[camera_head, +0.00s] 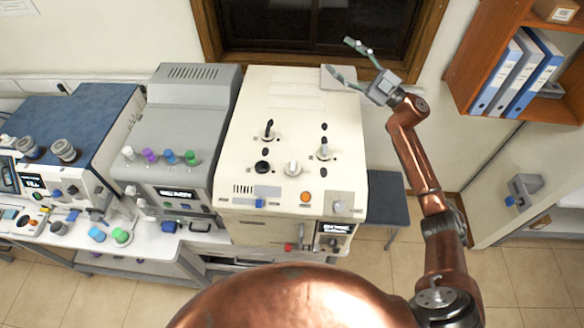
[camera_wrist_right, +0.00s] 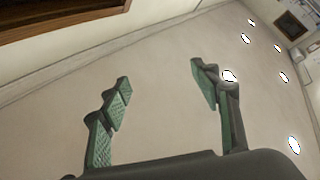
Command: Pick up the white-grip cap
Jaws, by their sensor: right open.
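A cap with a white grip (camera_head: 292,168) sits on the top of the cream machine (camera_head: 285,105), near its middle. To its left is a cap with a black grip (camera_head: 262,167). My right gripper (camera_head: 340,57) is raised near the machine's back right corner, well apart from the white-grip cap. Its green-padded fingers are spread, with nothing between them. My left gripper is not in view.
Upright levers (camera_head: 269,130) (camera_head: 323,148) stand behind the caps. A grey machine (camera_head: 190,110) with coloured knobs adjoins on the left. A wooden shelf (camera_head: 480,60) with binders hangs at the right. A dark stool (camera_head: 388,200) stands right of the cream machine.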

